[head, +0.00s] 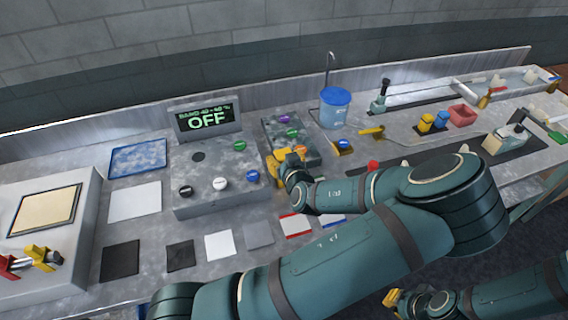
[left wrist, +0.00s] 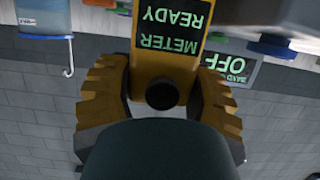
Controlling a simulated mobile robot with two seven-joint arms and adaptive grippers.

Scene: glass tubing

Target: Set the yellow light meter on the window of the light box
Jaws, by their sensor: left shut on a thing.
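The light box (head: 85,205) is the pale box at the left edge of the head view. Its cream window (head: 45,210) has a dark frame and is bare. My left gripper (head: 283,160) is over the middle of the bench, well to the right of the light box. In the left wrist view its yellow fingers are shut on the yellow light meter (left wrist: 178,65), whose screen reads "METER READY" upside down. In the head view the meter is hard to tell from the yellow fingers. My right gripper (head: 392,299) shows small at the bottom right; its jaws are unclear.
A grey console (head: 200,200) with knobs and an "OFF" display (head: 208,120) stands between the light box and my left gripper. A red and yellow fixture (head: 32,260) sits at the light box's front. Flat sample squares (head: 120,261) lie along the front. A blue-lidded container (head: 334,108) stands behind.

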